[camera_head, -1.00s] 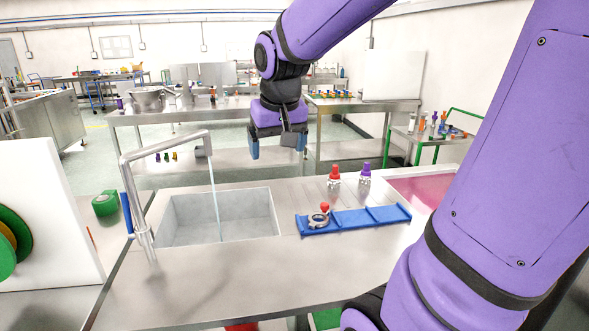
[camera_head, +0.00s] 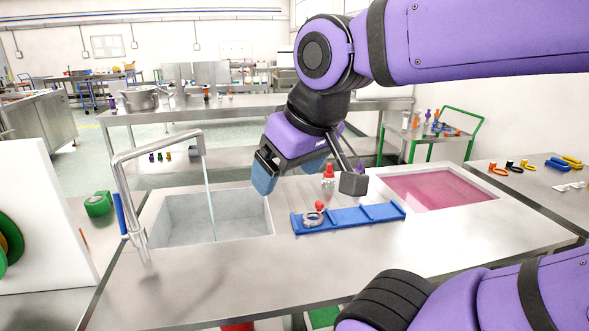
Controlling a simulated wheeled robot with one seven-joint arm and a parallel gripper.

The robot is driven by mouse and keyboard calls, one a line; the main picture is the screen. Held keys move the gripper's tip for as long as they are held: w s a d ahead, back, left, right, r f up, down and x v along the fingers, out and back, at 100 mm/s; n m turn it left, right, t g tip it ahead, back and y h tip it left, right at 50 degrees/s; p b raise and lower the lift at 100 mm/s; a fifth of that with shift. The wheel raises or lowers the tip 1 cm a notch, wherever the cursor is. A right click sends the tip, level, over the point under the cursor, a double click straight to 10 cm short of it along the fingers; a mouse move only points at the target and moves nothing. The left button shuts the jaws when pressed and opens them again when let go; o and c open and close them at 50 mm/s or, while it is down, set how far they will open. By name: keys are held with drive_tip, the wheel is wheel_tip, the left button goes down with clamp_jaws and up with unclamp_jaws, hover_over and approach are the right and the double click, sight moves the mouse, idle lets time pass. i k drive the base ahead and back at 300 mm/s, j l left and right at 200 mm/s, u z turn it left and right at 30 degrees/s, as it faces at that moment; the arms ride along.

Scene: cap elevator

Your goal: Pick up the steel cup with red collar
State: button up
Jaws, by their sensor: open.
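The steel cup with red collar (camera_head: 328,182) stands upright on the steel counter behind the blue tray, its red part on top and its metal part below. My gripper (camera_head: 289,172) is open and empty, pointing down above the counter between the sink and the cup. Its blue fingertips are to the left of the cup in the picture. Depth between them is hard to judge. The dark block on my gripper's bracket is to the right of the cup and covers most of a similar purple-topped cup (camera_head: 361,165).
A blue tray (camera_head: 372,213) holds a grey ring-shaped part with a red knob (camera_head: 314,216). A sink (camera_head: 185,220) with a running tap (camera_head: 133,205) is at left. A pink-bottomed basin (camera_head: 435,188) is at right. The counter's front is clear.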

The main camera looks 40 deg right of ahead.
sight(329, 178)
drive_tip(key=z, duration=1.3)
